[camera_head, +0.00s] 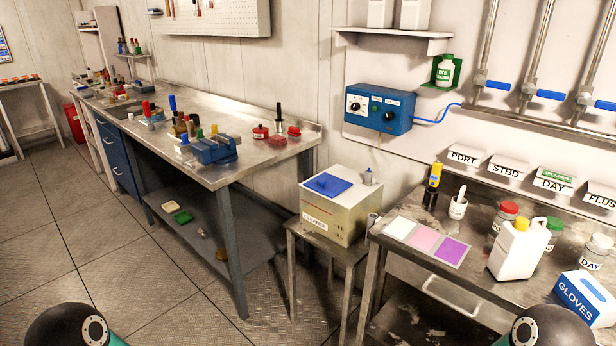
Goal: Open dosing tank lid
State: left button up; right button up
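The dosing tank (345,222) looks to be the cream box with a label reading CLEANER on its front, standing on a small metal stand in the middle of the head view. Its blue lid (328,184) lies flat on top, towards the left, and looks shut. A small grey fitting (368,176) stands on the top at the back right corner. Only rounded dark parts of my two arms show at the bottom left and bottom right edges, well apart from the tank. Neither gripper is in view.
A blue control box (379,108) hangs on the wall behind the tank. A long workbench (250,168) stands left. Floor in front is clear.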

aim_at(329, 186)
jog(key=u, duration=0.2)
jog(key=i, duration=1.45)
jog(key=z, duration=0.4)
